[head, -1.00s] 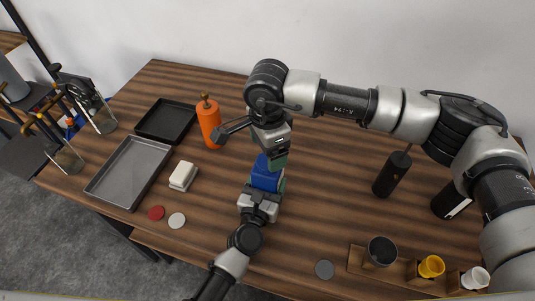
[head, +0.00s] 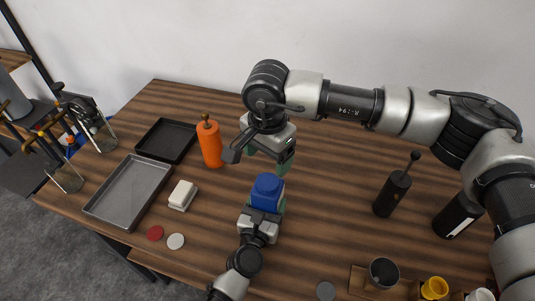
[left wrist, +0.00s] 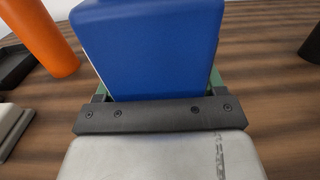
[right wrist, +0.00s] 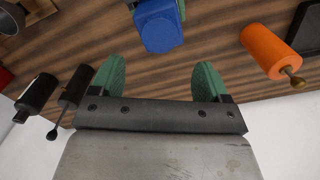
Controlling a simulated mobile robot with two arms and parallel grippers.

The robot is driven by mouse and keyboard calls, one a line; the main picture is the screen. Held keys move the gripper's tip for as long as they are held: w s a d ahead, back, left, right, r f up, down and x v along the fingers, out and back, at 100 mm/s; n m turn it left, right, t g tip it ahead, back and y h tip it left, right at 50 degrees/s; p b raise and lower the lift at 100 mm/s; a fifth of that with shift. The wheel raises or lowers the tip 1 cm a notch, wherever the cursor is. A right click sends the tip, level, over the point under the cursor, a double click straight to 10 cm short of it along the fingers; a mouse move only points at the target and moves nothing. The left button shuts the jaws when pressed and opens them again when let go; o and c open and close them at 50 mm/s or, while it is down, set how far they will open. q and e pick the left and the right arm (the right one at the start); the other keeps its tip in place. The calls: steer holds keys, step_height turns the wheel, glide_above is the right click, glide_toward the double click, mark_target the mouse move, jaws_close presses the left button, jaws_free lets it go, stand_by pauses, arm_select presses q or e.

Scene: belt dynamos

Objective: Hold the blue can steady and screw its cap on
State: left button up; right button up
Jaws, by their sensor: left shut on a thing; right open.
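The blue can (head: 266,197) stands upright near the middle of the table, and its boxy body fills the top of the left wrist view (left wrist: 150,45). A blue round cap (head: 268,181) sits on its top; it also shows in the right wrist view (right wrist: 161,32). I cannot tell how tight the cap is. My left gripper (head: 264,212) is shut around the can's body from the front. My right gripper (head: 267,160) is open and empty, above the cap and apart from it. Its green fingertips (right wrist: 162,80) are spread in the right wrist view.
An orange bottle (head: 210,146), a black tray (head: 166,158) and a grey tray (head: 112,219) lie left, with a white block (head: 182,195). Dark bottles (head: 393,194) stand right. A dark cup (head: 383,272) is at the front right.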

mark_target(268, 181)
steer(key=shift+f, duration=0.1)
steer(key=shift+f, duration=3.95)
steer(key=shift+c, duration=0.2)
steer(key=c, duration=0.9)
steer(key=o, duration=1.1)
step_height(268, 181, up, 12)
steer(key=shift+r, duration=0.1)
